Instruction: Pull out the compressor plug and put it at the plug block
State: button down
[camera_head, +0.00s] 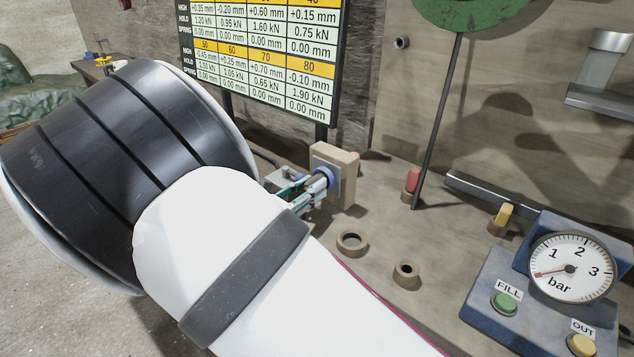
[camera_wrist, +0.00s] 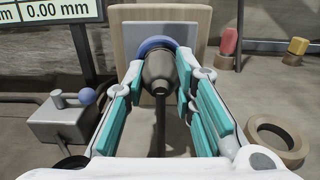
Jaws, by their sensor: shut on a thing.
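The plug, a dark grey stepped cylinder (camera_wrist: 159,72), points toward me from a blue ring (camera_wrist: 157,45) on the face of a pale wooden block (camera_wrist: 198,24). The block (camera_head: 348,173) and blue ring (camera_head: 329,177) also show in the head view, beyond my arm. My gripper (camera_wrist: 164,72) has its teal-padded fingers on both sides of the plug and is shut on it. It also shows in the head view (camera_head: 313,186), close in front of the block. The plug is in line with the ring; how deep it sits is hidden.
Two empty brown rings (camera_head: 352,242) (camera_head: 405,274) lie on the bench, with red (camera_head: 412,180) and yellow (camera_head: 504,214) pieces in holders behind. A blue gauge box (camera_head: 535,270) stands right. A grey box with a blue-knobbed lever (camera_wrist: 62,118) is left of my gripper.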

jog(key=shift+s+a, duration=0.4)
jog(key=shift+s, duration=0.05)
dwell(0.3)
jog(key=c, duration=2.2)
grip_release()
grip_shut()
jog(key=shift+p, duration=0.3)
jog(key=shift+p+v, duration=0.65)
jog(key=shift+v, duration=0.9)
jog(key=shift+r, duration=0.1)
